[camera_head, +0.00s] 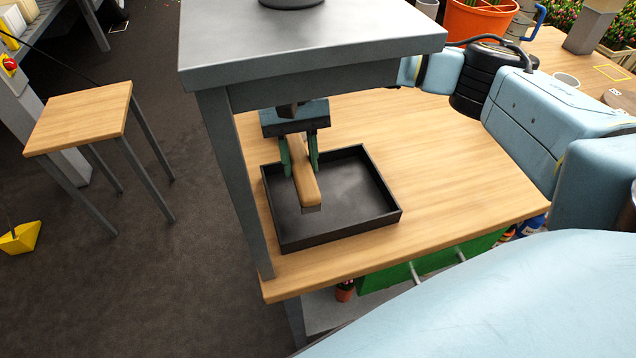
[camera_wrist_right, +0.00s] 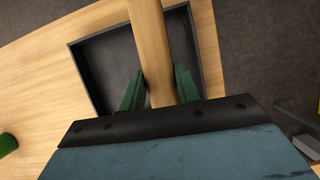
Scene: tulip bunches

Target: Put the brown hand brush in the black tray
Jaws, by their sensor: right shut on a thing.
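The black tray (camera_head: 345,226) sits on the wooden table near its left front corner; it also shows in the right wrist view (camera_wrist_right: 86,70). The brown hand brush (camera_head: 306,186) is over the left part of the tray, its long wooden body also in the right wrist view (camera_wrist_right: 152,50). My right gripper (camera_head: 301,168) is shut on the brush, with a green finger on each side of it (camera_wrist_right: 158,92). I cannot tell whether the brush touches the tray floor. The brush's bristles are mostly hidden. My left gripper is not in view.
A grey raised shelf (camera_head: 310,40) stands over the back left of the table, its leg (camera_head: 238,185) left of the tray. The wooden table top (camera_head: 450,180) is clear right of the tray. A small wooden stand (camera_head: 82,115) is apart at the left. An orange pot (camera_head: 478,18) stands at the back.

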